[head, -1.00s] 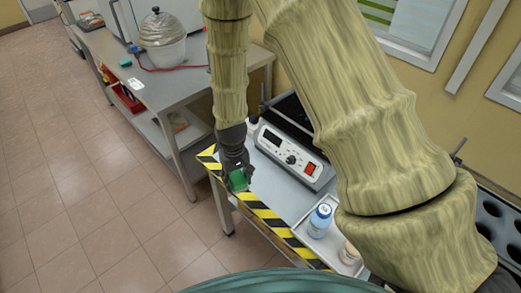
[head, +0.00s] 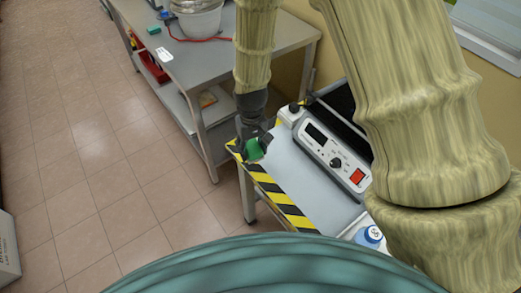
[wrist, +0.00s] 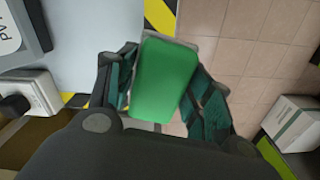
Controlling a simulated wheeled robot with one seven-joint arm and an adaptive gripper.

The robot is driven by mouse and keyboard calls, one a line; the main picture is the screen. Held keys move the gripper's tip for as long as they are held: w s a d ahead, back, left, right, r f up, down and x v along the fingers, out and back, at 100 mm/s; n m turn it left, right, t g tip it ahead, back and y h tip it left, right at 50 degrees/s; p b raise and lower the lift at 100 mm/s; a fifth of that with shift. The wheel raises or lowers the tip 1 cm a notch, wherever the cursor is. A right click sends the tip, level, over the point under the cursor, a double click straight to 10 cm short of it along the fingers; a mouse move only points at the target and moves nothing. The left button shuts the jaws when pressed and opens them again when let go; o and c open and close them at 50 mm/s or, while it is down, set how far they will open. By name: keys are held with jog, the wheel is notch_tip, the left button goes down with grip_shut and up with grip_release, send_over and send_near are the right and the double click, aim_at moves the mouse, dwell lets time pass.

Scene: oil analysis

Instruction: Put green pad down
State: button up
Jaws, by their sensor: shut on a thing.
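The green pad (head: 254,150) is held in my gripper (head: 250,143), above the striped left edge of the grey table (head: 290,178). In the wrist view the green pad (wrist: 165,80) sits between the two dark fingers of my gripper (wrist: 160,90), which press on its sides. A pale rim shows along the pad's upper end. The pad overlaps the table's edge from above, with floor to its right in the wrist view. I cannot tell its exact height above the table.
A control box (head: 330,150) with a red switch stands along the table's back. A blue-capped bottle (head: 368,237) is at the table's near right. Another table (head: 185,75) holds a bowl (head: 200,20) and a second green piece (head: 154,30). The table's middle is clear.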

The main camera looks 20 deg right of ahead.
jog(key=s+a+f+n+b, duration=0.35)
jog(key=a+b, duration=0.25)
jog(key=b, duration=0.3)
jog(key=shift+m, duration=0.35)
jog(key=w+d, duration=0.3)
jog(key=d, duration=0.1)
jog(key=w+d+f+p, duration=0.1)
jog(key=w+d, duration=0.2)
jog(key=w, duration=0.1)
jog(key=w+d+p, duration=0.1)
jog(key=w+d, duration=0.2)
jog(key=d, duration=0.1)
jog(key=shift+w+d+f, duration=0.2)
jog(key=shift+d+f, duration=0.1)
jog(key=shift+f, duration=0.05)
jog(key=shift+f+p, duration=0.35)
jog(key=shift+f, duration=1.45)
jog(key=shift+f, duration=0.1)
jog(key=o, duration=1.1)
jog(key=shift+o, duration=0.3)
notch_tip(320, 180, up, 12)
jog(key=b, duration=0.1)
jog(key=shift+d, duration=0.1)
